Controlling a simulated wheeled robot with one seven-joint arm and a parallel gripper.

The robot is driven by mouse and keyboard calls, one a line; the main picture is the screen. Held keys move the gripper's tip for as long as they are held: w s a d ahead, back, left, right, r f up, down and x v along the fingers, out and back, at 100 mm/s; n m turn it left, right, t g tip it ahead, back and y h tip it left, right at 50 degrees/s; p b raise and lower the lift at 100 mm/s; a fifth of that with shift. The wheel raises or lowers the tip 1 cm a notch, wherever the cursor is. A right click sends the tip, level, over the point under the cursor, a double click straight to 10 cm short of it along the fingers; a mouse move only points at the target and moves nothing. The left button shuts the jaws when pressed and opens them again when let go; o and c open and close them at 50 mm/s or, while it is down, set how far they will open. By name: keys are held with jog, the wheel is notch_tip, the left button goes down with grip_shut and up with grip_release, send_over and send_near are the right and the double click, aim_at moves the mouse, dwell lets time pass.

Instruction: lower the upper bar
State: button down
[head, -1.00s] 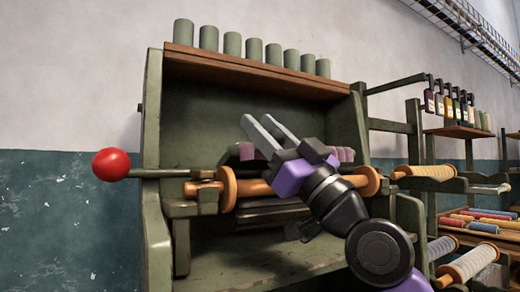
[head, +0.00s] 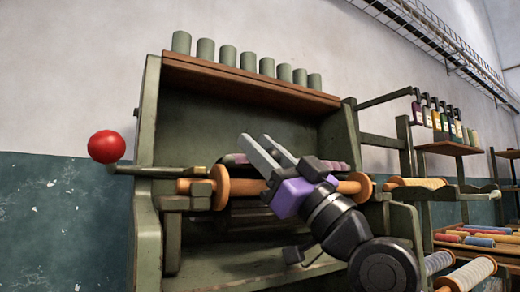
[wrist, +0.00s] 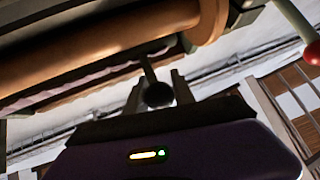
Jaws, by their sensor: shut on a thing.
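A frame holds an orange-brown wooden roller (head: 244,187) with round end discs. Just behind and above it is a purple-pink strip (head: 235,158), mostly hidden by my gripper. In the wrist view the strip (wrist: 95,80) runs along a bar beside the large roller (wrist: 100,45). My gripper (head: 262,148) is in front of the frame's middle, its pale fingers pointing up and left. In the wrist view my fingers are shut on a dark round knob (wrist: 158,95) on a short stem. I cannot tell which bar the stem joins.
A red ball (head: 105,146) on a bent crank sticks out at the frame's left; it also shows in the wrist view (wrist: 314,52). Several green cylinders (head: 249,62) stand on the top shelf (head: 245,84). Shelves with bottles (head: 435,117) and spools (head: 418,183) stand at the right.

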aim_at(278, 161)
jog(key=shift+s+d+r, duration=0.15)
jog(key=shift+s+r, duration=0.1)
jog(key=c, duration=1.1)
grip_release()
jog(key=shift+s, duration=0.1)
jog(key=shift+o, duration=0.2)
jog(key=shift+f, duration=0.2)
jog(key=v, duration=0.7)
jog(key=shift+d+f+b, duration=0.15)
jog(key=shift+d+b, duration=0.05)
jog(key=shift+b, duration=0.1)
